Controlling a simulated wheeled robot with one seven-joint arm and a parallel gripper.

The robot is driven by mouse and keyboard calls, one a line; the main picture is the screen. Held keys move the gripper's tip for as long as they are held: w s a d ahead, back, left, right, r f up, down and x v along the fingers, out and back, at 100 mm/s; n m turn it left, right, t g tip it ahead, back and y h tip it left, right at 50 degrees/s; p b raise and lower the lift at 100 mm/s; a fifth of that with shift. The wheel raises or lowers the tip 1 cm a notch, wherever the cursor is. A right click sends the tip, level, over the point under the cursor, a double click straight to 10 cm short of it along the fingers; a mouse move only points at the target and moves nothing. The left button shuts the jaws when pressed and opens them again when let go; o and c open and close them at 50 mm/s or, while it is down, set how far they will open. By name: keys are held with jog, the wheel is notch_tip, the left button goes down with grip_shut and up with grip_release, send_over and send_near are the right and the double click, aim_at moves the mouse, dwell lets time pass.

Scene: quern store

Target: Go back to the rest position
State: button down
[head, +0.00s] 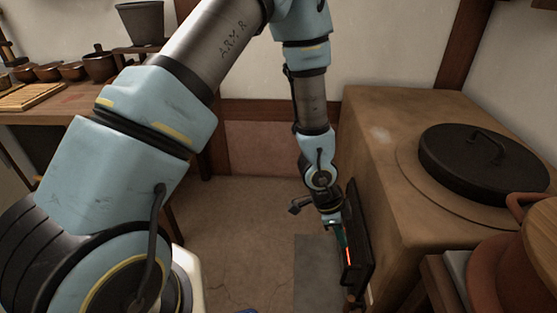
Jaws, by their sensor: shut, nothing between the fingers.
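My gripper (340,238) is at the lower middle of the head view, at the end of my arm. It hangs low and points down, in front of the side of the clay stove (385,135). Its fingers are shut and hold nothing. They are small in this view and show close to the stove's dark metal door (359,235). I cannot tell whether they touch it. An orange glow (348,258) shows beside the door's edge, just below the fingers.
A black lidded pan (480,160) sits on the stove top. A reddish pot (490,280) with a wooden lid stands at the lower right. A wooden counter (50,112) with bowls is at the left. A grey slab (313,270) lies on the floor; bare floor (240,215) is left of it.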

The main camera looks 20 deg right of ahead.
jog(key=w+a+r+n+t+y, duration=0.2)
jog(key=w+a+r+n, duration=0.6)
jog(key=a, duration=0.4)
jog(key=w+a+r+n+t+y, duration=0.1)
jog(key=w+a+r+n+t, duration=0.1)
jog(key=w+a+r+n, duration=0.7)
jog(key=s+a+r+n, duration=0.2)
jog(key=a+r+n, duration=0.1)
jog(key=a, duration=0.5)
jog(key=s+a+r+n, duration=0.1)
jog(key=a+r+n, duration=0.2)
jog(key=a, duration=0.4)
notch_tip(320, 180, up, 16)
jog(key=p, duration=1.5)
jog(key=shift+f+m+y, duration=0.2)
jog(key=shift+m+y, duration=0.1)
